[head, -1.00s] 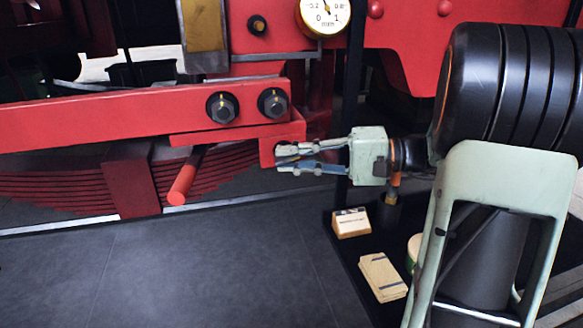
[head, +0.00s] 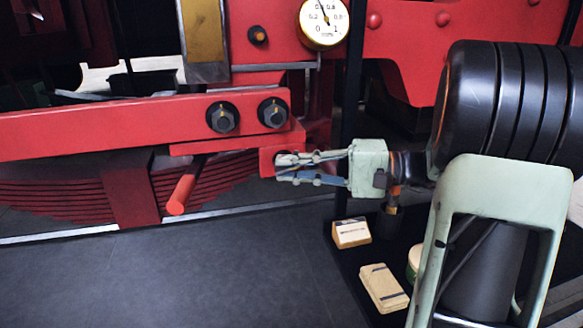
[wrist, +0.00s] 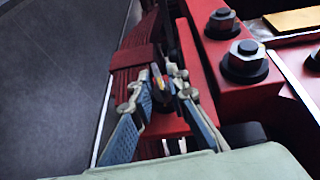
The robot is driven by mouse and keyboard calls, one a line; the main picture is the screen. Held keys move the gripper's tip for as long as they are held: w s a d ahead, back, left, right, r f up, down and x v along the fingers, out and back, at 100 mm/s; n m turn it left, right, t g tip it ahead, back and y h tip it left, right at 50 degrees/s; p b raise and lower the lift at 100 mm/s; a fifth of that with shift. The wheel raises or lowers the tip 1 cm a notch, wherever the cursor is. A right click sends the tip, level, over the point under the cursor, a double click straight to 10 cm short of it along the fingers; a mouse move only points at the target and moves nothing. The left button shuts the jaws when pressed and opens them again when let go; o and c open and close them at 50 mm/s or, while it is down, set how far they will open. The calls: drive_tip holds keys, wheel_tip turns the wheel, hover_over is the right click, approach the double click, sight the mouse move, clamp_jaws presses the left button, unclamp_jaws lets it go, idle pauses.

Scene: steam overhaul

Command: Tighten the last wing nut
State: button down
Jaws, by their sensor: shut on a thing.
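My gripper (head: 280,168) reaches in from the right to the end of the red bracket (head: 268,157) below the beam. Its fingers are closed around a small dark part with a brass-coloured tip (wrist: 157,80), which appears to be the wing nut. In the wrist view the gripper's two blue-padded fingers (wrist: 160,92) converge on this part. The fingers hide most of it, so its wings and how far it is seated cannot be told.
Two large hex bolts, one left (head: 222,117) and one right (head: 272,112), sit just above the gripper. A red rod (head: 182,190) sticks out lower left. A gauge (head: 323,22) is above. Small boxes (head: 383,288) lie below; the dark floor (head: 200,270) is clear.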

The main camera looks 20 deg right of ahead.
idle(0.3)
drive_tip(key=c, duration=2.1)
unclamp_jaws()
drive_tip(key=v, duration=1.2)
drive_tip(key=shift+w, duration=0.1)
